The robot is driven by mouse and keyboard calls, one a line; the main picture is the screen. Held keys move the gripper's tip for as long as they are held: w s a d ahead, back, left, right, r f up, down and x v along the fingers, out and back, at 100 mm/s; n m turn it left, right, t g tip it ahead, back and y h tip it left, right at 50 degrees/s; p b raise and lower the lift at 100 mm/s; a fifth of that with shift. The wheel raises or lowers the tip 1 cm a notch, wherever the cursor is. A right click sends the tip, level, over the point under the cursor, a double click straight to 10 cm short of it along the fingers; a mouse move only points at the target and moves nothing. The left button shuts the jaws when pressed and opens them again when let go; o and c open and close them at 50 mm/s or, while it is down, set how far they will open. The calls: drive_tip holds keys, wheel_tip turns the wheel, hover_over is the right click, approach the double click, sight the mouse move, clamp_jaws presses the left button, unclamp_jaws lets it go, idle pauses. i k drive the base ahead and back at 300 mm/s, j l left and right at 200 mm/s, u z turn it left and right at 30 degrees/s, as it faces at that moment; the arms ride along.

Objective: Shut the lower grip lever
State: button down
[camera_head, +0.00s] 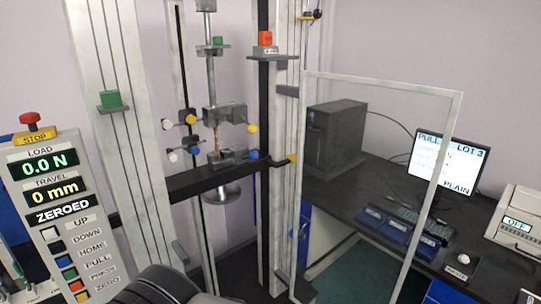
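The lower grip (228,158) is a grey clamp block in the middle of the test frame. Which knob belongs to the lower grip lever, and whether that lever is open or shut, I cannot tell. The upper grip (225,115) hangs above it with yellow and white knobs. A thin orange-brown strip (216,137) stands between the two grips. My gripper is not in view; a dark rounded part of my arm shows at the bottom.
The clear guard door (381,85) stands swung open on the right. A dark crossbar (185,184) and a column (268,150) border the grips. The control panel (52,210) reads 0.0 N, 0 mm, ZEROED. A desk (400,215) with a monitor (446,160) is at right.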

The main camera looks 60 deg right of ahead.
sight(252, 154)
drive_tip(key=z, duration=1.9)
